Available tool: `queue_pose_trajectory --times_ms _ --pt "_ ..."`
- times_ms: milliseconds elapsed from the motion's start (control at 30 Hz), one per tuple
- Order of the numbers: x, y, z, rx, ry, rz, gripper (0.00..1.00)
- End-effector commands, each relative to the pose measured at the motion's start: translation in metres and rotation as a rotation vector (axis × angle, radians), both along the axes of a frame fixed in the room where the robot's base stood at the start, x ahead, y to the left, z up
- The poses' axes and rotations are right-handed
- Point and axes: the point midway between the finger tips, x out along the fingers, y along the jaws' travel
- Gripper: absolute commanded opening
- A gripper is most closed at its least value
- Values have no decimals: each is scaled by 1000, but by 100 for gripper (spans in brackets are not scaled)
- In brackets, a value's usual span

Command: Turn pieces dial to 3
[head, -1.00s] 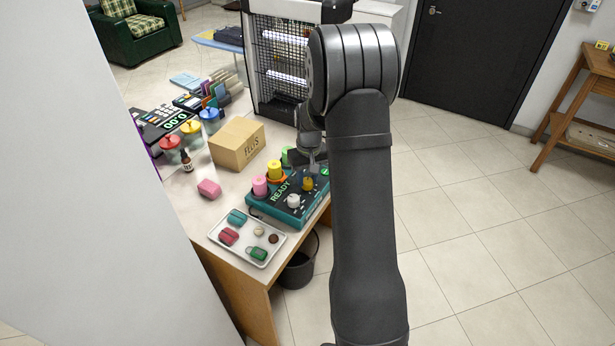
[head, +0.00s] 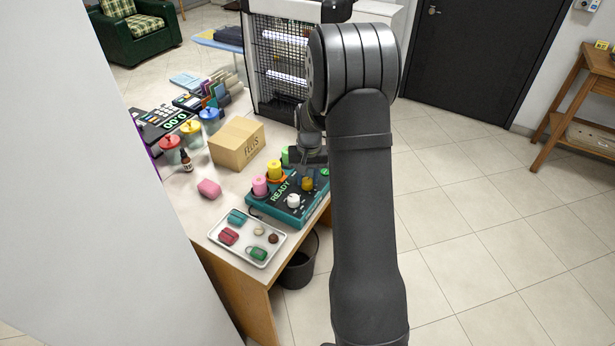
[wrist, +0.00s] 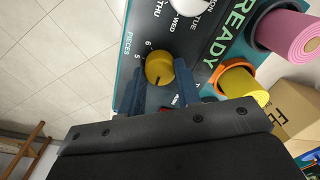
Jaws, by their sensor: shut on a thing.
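The pieces dial is a yellow-gold knob (wrist: 160,67) on a dark panel marked PIECES, with numerals 5 and 6 readable beside it in the wrist view. A dark pointer line shows on the knob; the numeral it faces is hidden or unclear. In the head view the dial (head: 307,184) is on the teal-sided machine (head: 290,212), whose display reads READY. My gripper (wrist: 160,70) points down at the panel, with its blue fingers on both sides of the dial, shut on it. In the head view my gripper (head: 310,172) partly covers the panel's back.
A white knob (head: 293,201) with day labels is close beside the dial. Pink (head: 260,186) and yellow (head: 274,169) cylinders stand along the machine's left edge. A tray of small items (head: 247,240) lies in front, and a cardboard box (head: 237,144) stands behind left.

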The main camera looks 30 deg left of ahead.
Motion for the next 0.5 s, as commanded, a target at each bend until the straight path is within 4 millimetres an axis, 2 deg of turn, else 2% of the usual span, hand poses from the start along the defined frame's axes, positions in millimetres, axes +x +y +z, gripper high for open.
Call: queue_pose_trajectory --times_ms 100,133,233,500 --pt "1 1 1 3 -2 1 8" --pt "1 1 1 3 -2 1 34" --pt "0 1 1 1 -2 1 52" --pt "0 0 1 1 -1 1 52"
